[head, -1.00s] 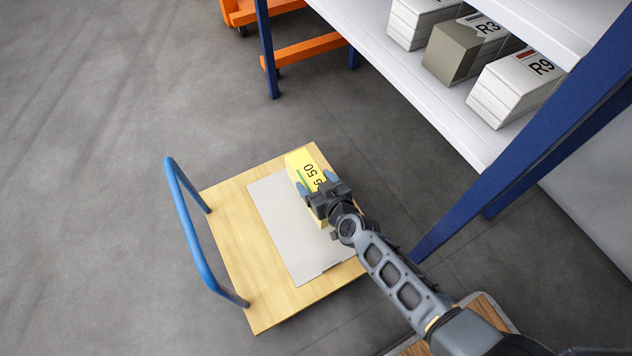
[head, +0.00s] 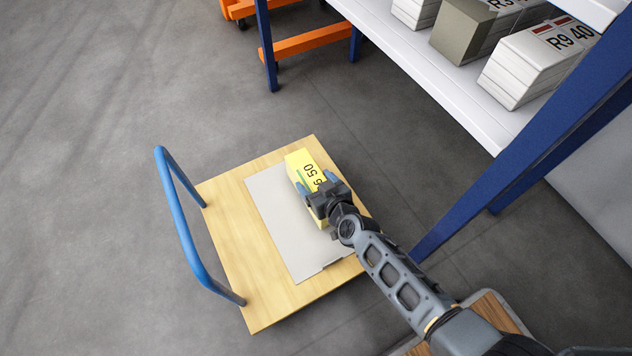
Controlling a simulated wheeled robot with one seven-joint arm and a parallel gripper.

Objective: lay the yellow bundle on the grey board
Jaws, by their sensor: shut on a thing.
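The yellow bundle (head: 303,167) has a label with "50" on its top. My gripper (head: 319,191) is shut on it, with a blue fingertip on each side. The grey board (head: 279,220) is a flat, light sheet lying on a wooden cart. In the picture the bundle is over the board's upper right edge, partly past it above the bare wood. I cannot tell whether the bundle touches the board or hangs a little above it. My gripper and arm hide the bundle's near end and part of the board's right side.
The wooden cart (head: 228,237) has a blue handle (head: 181,215) rising on its left. A shelf (head: 440,80) on blue posts stands at the upper right, holding several bundles, white ones (head: 525,70) and a grey-brown one (head: 462,35). Open floor lies left of the cart.

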